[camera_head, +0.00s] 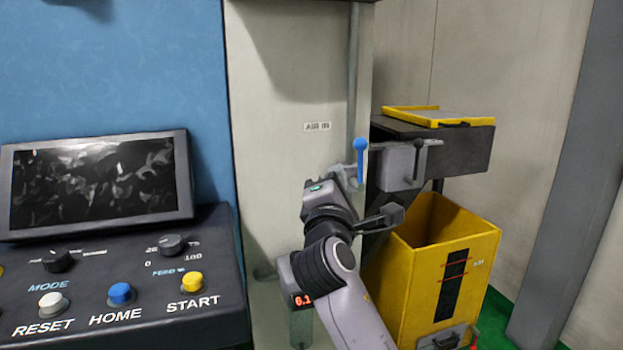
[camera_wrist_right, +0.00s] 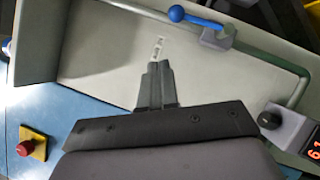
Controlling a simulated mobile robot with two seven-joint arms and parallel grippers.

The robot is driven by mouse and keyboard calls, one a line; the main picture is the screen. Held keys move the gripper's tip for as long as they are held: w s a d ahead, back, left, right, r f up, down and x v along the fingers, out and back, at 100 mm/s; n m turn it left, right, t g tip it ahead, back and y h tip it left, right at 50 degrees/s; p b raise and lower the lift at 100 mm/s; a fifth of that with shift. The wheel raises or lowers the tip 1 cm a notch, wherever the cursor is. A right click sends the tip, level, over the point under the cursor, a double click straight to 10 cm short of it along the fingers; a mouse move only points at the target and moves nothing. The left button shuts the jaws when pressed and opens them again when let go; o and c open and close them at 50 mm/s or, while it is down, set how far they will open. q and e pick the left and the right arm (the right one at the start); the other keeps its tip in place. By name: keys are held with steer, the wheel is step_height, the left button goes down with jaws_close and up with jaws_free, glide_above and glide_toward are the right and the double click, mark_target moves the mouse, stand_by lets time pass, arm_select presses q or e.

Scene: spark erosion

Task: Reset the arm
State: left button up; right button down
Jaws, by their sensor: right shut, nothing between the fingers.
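My right arm rises from the bottom middle of the head view, its hand in front of the pale AIR IN panel (camera_head: 290,155). The fingers of my right gripper (camera_wrist_right: 158,66) show in the wrist view; they are together and empty, pointing toward the panel and apart from the valve. In the head view the fingertips are hidden behind the hand. A blue-handled valve (camera_head: 360,160) sits on the pipe just above and right of the hand, its handle upright. It also shows at the top of the wrist view (camera_wrist_right: 178,13). My left gripper is out of view.
A control desk (camera_head: 225,270) with a dark screen (camera_head: 95,185) and buttons stands left. A yellow bin (camera_head: 400,285) stands right, below a dark shelf (camera_head: 440,150). A regulator with red digits (camera_head: 302,300) is partly behind my arm. The wrist view shows a red button (camera_wrist_right: 24,148).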

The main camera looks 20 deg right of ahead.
steer(key=s+f+m+g+y, duration=0.2)
steer(key=s+f+m+y, duration=0.15)
steer(key=f, duration=1.05)
steer(key=s+f+m+g+y, duration=0.2)
steer(key=s+f+y, duration=0.15)
steer(key=f, duration=1.05)
steer(key=s+f+m+g+y, duration=0.1)
steer(key=s+f+m+g, duration=0.1)
steer(key=s+f+m, duration=0.3)
steer(key=s+f+m+g+y, duration=0.2)
steer(key=s+f+m, duration=0.3)
steer(key=s+f, duration=0.8)
steer(key=s, duration=0.5)
steer(key=shift+s+d+m+y, duration=0.25)
steer(key=shift+m+y, duration=0.05)
steer(key=shift+m, duration=0.05)
